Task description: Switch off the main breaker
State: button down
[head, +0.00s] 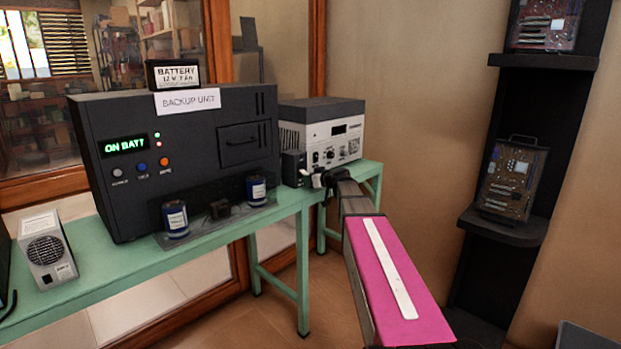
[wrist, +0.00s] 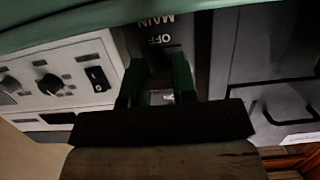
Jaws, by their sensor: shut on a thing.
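The main breaker is a small dark box (head: 293,167) between the black backup unit and a grey-and-white instrument, at the green table's edge. In the wrist view its dark face (wrist: 160,38) shows upside-down lettering, "MAIN" and "OFF". My gripper (head: 321,179) reaches the front of the box in the head view. In the wrist view its two dark green fingers (wrist: 158,88) stand on either side of the breaker's switch, just beside the "OFF" lettering, and are shut on it. The switch is mostly hidden between the fingers, so its position cannot be told.
The backup unit (head: 190,150) reads "ON BATT" and has a battery (head: 172,74) on top. The instrument (head: 322,130) stands right of the breaker. A black shelf (head: 500,230) with circuit boards is at right.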

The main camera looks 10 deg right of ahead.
jog(key=shift+w+f+t+y, duration=0.15)
jog(key=shift+f+t+y, duration=0.15)
jog(key=shift+t, duration=0.2)
jog(key=shift+a, duration=0.1)
jog(key=c, duration=0.9)
grip_release()
jog(key=v, duration=1)
jog(key=shift+s+d+f, duration=0.2)
jog(key=shift+s+d, duration=0.05)
jog(key=shift+s, duration=0.1)
